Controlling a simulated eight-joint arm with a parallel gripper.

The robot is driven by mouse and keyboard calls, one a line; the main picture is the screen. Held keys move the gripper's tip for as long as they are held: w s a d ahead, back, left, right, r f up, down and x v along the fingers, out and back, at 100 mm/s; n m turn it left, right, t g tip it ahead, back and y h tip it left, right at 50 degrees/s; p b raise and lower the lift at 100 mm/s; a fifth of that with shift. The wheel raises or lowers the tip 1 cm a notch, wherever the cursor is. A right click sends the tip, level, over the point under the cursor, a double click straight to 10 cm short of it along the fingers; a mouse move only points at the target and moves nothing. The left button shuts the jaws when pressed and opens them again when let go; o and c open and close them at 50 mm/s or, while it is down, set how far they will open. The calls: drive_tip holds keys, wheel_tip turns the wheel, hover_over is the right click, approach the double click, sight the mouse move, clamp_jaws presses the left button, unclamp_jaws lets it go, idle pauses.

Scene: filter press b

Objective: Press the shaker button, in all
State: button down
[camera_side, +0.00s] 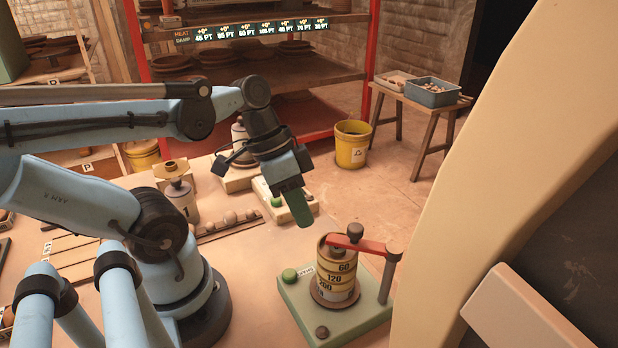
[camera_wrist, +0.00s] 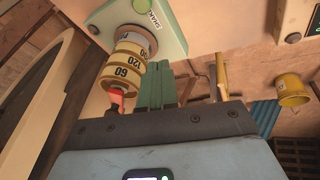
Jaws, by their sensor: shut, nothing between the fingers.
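The shaker is a pale green base (camera_side: 335,316) with a stack of brass sieves (camera_side: 336,280) marked 60, 120 and 200. A red clamp arm (camera_side: 365,244) crosses the top of the stack. The round green shaker button (camera_side: 289,275) is on the base's left part, beside a small label. My gripper (camera_side: 304,222) is shut and empty, pointing down, above and behind the shaker and apart from the button. In the wrist view my green fingers (camera_wrist: 160,88) are together beside the sieve stack (camera_wrist: 125,68); the button (camera_wrist: 141,6) shows at the top edge.
A yellow bin (camera_side: 352,146) stands on the floor. Bare table lies left of the shaker.

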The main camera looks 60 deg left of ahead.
sight(289, 270)
drive_tip(key=shift+s+d+r+m+g+h, duration=0.4)
drive_tip(key=shift+s+d+r+m+h, duration=0.2)
drive_tip(key=shift+s+r+m+h, duration=0.3)
drive_tip(key=shift+s+d+r+m+g+h, duration=0.4)
drive_tip(key=shift+s+d+r+m+h, duration=0.25)
drive_tip(key=shift+s+m+h, duration=0.3)
drive_tip(key=shift+f, duration=4.4)
drive_tip(key=shift+f, duration=0.15)
drive_tip(key=shift+f, duration=0.3)
drive_tip(key=shift+f, duration=0.5)
drive_tip(key=shift+r, duration=0.95)
